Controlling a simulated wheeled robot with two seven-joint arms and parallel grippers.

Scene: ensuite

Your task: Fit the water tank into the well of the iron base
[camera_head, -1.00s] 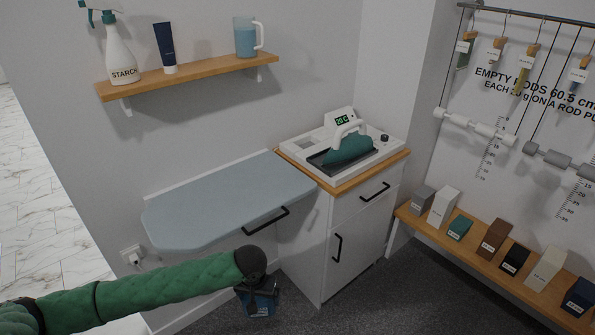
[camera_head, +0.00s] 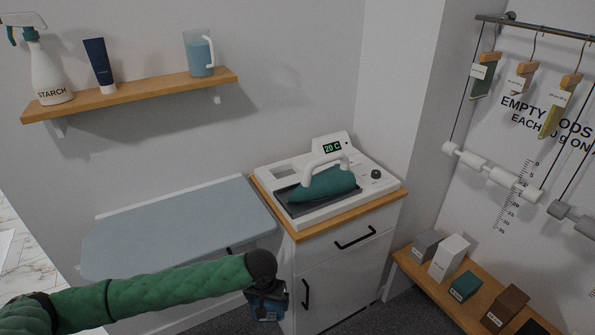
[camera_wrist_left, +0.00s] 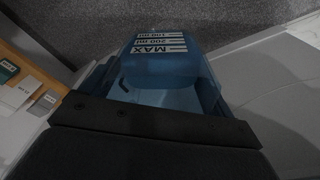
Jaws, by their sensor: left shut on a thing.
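The blue water tank (camera_head: 266,304) hangs under the end of my green left arm in the head view, in front of the cabinet. My left gripper (camera_head: 264,284) is shut on it; its fingers are mostly hidden behind the wrist. In the left wrist view the translucent blue tank (camera_wrist_left: 160,75) shows its MAX and volume marks beyond the dark gripper (camera_wrist_left: 155,120). The white iron base (camera_head: 355,200) stands on the cabinet top, with a teal iron (camera_head: 325,186) resting on it. A recess, which looks like the well (camera_head: 284,170), shows at its left rear. My right gripper is not in view.
A fold-down ironing board (camera_head: 180,225) lies left of the cabinet (camera_head: 345,265). A shelf (camera_head: 135,96) above holds a starch bottle, a tube and a jug (camera_head: 199,55). A low bench (camera_head: 440,285) with several blocks stands at the right, below hanging rods.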

